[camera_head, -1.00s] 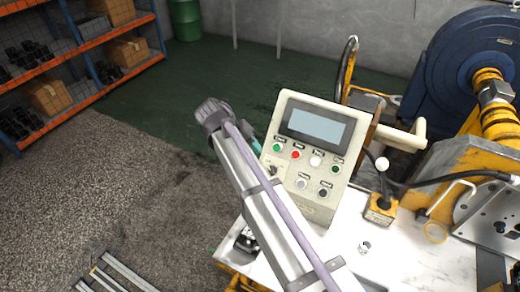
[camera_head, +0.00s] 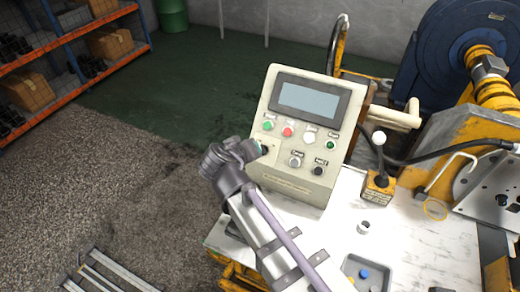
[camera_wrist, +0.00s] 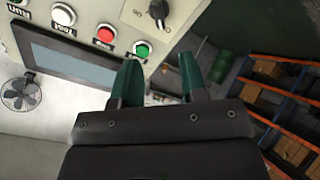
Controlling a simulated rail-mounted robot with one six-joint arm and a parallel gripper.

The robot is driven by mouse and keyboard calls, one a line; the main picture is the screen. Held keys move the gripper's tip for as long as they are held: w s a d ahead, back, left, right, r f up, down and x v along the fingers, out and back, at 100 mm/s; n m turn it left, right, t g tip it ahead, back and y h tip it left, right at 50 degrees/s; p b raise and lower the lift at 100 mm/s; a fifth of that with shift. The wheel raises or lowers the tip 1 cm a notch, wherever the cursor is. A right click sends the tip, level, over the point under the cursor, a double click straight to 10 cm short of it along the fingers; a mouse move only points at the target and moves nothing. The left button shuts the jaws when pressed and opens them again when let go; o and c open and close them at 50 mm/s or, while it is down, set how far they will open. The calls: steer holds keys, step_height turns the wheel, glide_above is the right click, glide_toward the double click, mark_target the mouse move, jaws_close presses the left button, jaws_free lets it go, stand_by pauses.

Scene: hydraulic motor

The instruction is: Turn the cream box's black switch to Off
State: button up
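The cream box (camera_head: 298,185) stands upright on the white table, with a screen and several buttons. Its black switch (camera_wrist: 160,10) shows at the top edge of the wrist view, with a light mark on its knob. I cannot surely read its setting. In the head view my gripper hides most of the switch. My gripper (camera_wrist: 159,70) has two green fingers, spread apart with nothing between them. In the head view my gripper (camera_head: 257,146) is at the box's left side, close to the switch. I cannot tell whether it touches the box.
Green (camera_wrist: 142,49), red (camera_wrist: 106,34) and white (camera_wrist: 63,15) buttons lie near the switch. A large blue motor (camera_head: 440,60) stands at right.

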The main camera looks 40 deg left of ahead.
mark_target(261, 147)
steer(key=b+x, duration=0.5)
steer(key=x, duration=0.5)
steer(key=shift+w+f+b, duration=0.15)
steer(key=shift+f+b, duration=0.05)
steer(key=shift+b, duration=0.2)
steer(key=shift+r, duration=0.1)
steer(key=shift+c, duration=0.4)
steer(key=c, duration=0.5)
steer(key=shift+n, duration=0.4)
steer(key=o, duration=0.6)
